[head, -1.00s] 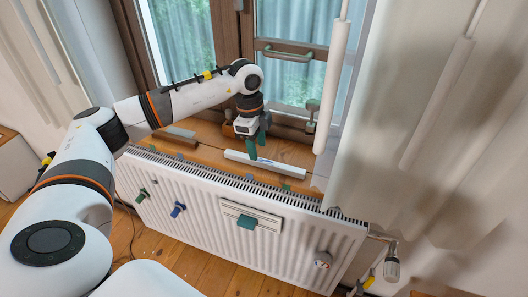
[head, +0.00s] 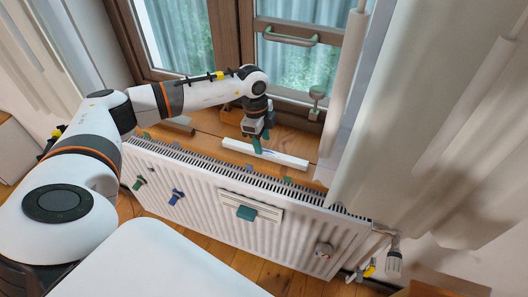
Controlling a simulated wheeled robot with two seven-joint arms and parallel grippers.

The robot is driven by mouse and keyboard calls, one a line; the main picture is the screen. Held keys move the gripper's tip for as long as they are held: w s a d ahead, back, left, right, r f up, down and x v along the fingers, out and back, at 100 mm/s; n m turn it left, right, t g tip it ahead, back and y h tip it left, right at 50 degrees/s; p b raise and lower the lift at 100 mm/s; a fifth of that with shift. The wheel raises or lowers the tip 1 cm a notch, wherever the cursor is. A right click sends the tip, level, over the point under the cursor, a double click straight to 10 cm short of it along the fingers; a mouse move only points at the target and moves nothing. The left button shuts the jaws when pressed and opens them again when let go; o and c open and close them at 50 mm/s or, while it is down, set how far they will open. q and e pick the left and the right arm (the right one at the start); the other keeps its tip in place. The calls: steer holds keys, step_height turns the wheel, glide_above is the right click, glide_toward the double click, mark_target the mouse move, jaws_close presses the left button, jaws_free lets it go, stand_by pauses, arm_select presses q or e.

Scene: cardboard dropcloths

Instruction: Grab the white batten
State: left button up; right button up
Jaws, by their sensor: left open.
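The white batten (head: 287,159) lies on the wooden windowsill above the radiator, slanting slightly down to the right. My left gripper (head: 262,143) points down at the middle of the batten with its green fingers open. One finger overlaps the batten's middle in the picture. I cannot tell whether the fingers touch it, and the far finger is partly hidden. My right gripper is out of view.
The white radiator (head: 215,205) stands below the sill with several coloured clips and a teal-and-white holder (head: 247,213) on its front. A window with a handle (head: 290,37) rises behind. A pale curtain (head: 420,130) hangs at the right. A grey piece (head: 180,126) lies left on the sill.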

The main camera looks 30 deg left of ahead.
mark_target(264, 151)
arm_select(q)
steer(key=shift+d+f, duration=0.15)
steer(key=shift+f, duration=0.8)
steer(key=shift+d+f, duration=0.15)
steer(key=shift+f, duration=0.8)
jaws_close()
steer(key=shift+r, duration=0.15)
